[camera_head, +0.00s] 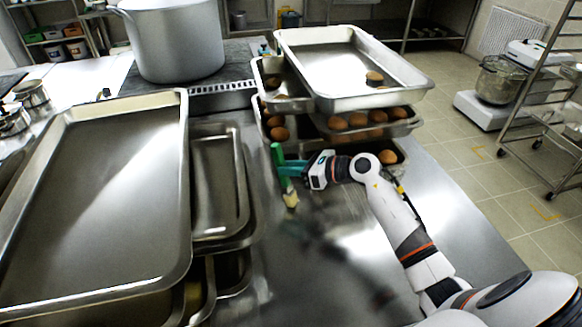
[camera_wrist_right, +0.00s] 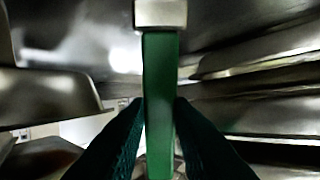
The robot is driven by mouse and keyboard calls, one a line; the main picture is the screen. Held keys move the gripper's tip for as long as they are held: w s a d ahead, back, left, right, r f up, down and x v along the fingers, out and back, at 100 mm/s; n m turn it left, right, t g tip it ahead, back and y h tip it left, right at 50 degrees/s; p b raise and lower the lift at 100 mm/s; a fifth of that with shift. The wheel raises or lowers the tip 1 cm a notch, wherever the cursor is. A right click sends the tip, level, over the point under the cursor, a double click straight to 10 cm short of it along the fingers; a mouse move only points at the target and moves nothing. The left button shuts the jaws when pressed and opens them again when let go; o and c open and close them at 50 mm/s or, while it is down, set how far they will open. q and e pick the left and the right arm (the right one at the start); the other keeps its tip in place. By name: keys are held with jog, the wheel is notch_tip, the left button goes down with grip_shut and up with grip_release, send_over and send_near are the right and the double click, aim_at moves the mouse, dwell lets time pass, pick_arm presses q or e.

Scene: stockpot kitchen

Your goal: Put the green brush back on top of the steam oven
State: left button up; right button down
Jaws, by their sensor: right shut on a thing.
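The green brush (camera_head: 278,153) is held upright in my right gripper (camera_head: 290,169), above the steel counter between the two groups of trays. Its pale end (camera_head: 291,200) points down. In the right wrist view the brush's green handle (camera_wrist_right: 160,75) runs upright between the dark fingers of my right gripper (camera_wrist_right: 160,112), which are shut on it. A pale block shows at the handle's top edge there. I cannot pick out the steam oven in these views. My left gripper is not in view.
Large empty steel trays (camera_head: 100,200) are stacked on the left. Stacked trays with brown round items (camera_head: 388,157) stand behind and right of the gripper, under a big tray (camera_head: 345,62). A stockpot (camera_head: 175,42) stands at the back. The counter (camera_head: 320,265) in front is clear.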

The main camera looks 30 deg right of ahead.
jog(key=c, duration=1.3)
grip_release()
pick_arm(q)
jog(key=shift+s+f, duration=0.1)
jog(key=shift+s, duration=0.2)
pick_arm(e)
jog(key=shift+o, duration=0.2)
